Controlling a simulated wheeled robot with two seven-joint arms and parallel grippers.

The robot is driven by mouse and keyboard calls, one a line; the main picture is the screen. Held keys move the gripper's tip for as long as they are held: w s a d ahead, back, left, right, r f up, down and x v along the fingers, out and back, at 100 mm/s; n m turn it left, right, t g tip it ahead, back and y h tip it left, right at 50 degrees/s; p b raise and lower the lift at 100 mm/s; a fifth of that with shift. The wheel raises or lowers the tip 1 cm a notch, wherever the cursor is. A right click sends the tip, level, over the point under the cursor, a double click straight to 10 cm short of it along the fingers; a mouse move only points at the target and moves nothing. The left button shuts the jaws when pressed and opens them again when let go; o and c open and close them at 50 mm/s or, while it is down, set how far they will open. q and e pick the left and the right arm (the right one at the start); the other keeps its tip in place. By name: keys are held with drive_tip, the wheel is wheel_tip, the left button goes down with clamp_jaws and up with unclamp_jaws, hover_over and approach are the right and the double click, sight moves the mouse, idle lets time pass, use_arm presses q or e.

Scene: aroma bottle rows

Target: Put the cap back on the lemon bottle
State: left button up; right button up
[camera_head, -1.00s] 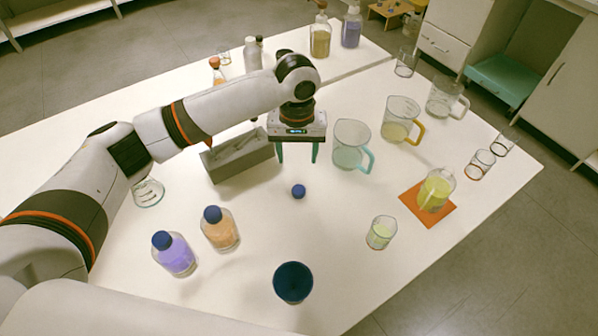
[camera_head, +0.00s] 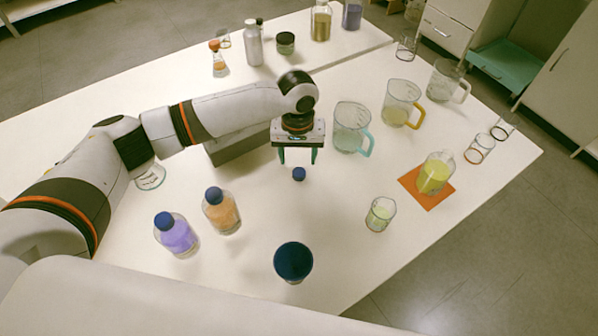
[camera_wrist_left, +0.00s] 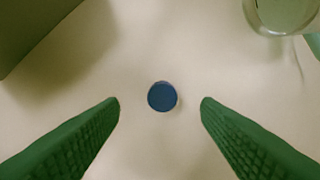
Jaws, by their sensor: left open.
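A small dark blue cap (camera_head: 299,174) lies on the white table near its middle. It also shows in the left wrist view (camera_wrist_left: 162,97), centred ahead of the fingertips. My left gripper (camera_head: 298,160) is open and empty above the cap, its two green fingers (camera_wrist_left: 160,108) spread to either side. An uncapped bottle with yellow liquid (camera_head: 435,175), which looks like the lemon one, stands on an orange square mat (camera_head: 413,184) at the right. My right gripper is not in view.
Capped purple (camera_head: 177,235) and orange (camera_head: 222,213) bottles stand front left. A teal-handled pitcher (camera_head: 350,128) and yellow-handled pitcher (camera_head: 401,104) stand right of the gripper. A grey box (camera_head: 236,148) is left.

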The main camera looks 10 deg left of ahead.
sight(299, 171)
use_arm(q)
drive_tip(key=shift+d+f, duration=0.1)
drive_tip(key=shift+f, duration=2.5)
drive_tip(key=shift+c, duration=0.6)
drive_tip(key=c, duration=1)
drive_tip(key=shift+r, duration=0.1)
wheel_tip(299, 171, up, 10)
drive_tip(key=shift+f, duration=0.1)
